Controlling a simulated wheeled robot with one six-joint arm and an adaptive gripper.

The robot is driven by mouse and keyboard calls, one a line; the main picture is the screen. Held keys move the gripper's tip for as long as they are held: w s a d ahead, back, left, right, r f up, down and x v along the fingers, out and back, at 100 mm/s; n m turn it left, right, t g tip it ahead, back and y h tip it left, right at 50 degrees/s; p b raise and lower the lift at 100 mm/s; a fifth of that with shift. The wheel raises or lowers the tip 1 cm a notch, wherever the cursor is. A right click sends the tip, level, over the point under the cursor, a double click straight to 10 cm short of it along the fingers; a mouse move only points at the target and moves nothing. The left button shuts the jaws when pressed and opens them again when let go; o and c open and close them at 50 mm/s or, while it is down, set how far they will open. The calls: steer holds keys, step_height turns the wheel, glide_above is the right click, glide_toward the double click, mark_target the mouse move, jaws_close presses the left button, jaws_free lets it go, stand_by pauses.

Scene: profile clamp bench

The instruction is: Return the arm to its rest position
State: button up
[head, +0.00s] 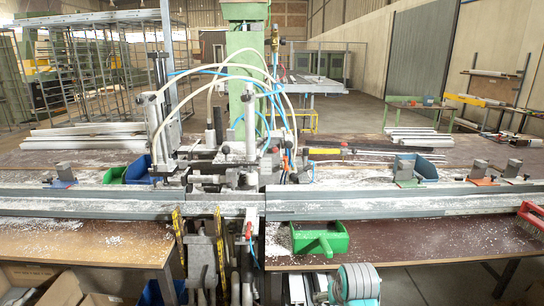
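My gripper does not show in the head view, so I cannot see whether it holds anything. A rounded grey and teal shape at the bottom edge, right of centre, looks like part of my own arm, low in front of the bench. The rest of the arm is out of view.
The profile bench's long metal rail (400,205) crosses the view. A green machine column (241,75) with hoses rises mid-bench. Small clamps (405,173) and a blue bin (425,167) sit behind the rail.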

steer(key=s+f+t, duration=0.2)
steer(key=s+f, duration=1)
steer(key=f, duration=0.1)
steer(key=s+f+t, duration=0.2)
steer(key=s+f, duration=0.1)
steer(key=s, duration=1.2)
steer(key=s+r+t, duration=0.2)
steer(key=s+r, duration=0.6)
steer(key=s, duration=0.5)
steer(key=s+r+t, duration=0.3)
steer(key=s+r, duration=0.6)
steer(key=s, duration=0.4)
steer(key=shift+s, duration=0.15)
